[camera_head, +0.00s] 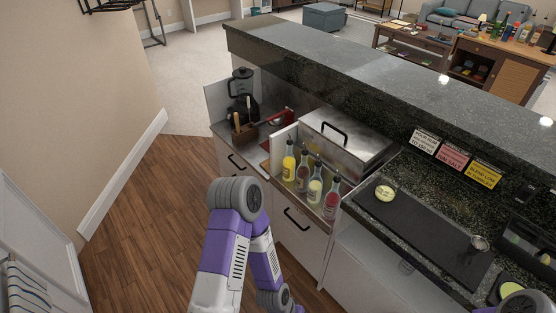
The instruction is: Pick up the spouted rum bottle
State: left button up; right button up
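A row of spouted bottles stands upright in a rack at the front edge of the bar's lower counter, left of centre. They are a yellow bottle (289,165), a reddish-brown bottle (302,174), a pale yellow bottle (315,187) and a red bottle (331,199). Their labels are too small to read, so I cannot tell which is rum. My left arm rises in front of the cabinets, and its gripper is out of the picture.
A lidded steel bin (345,140) stands right behind the bottles. A blender (241,90) and a wooden utensil holder (244,134) are to the left. A black mat (430,235) lies on the counter at right. The raised granite bar top (390,85) runs behind. Wooden floor at left is clear.

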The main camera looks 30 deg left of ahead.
aim_at(303, 173)
jog(key=u, duration=0.8)
jog(key=i, duration=0.8)
jog(key=u, duration=0.75)
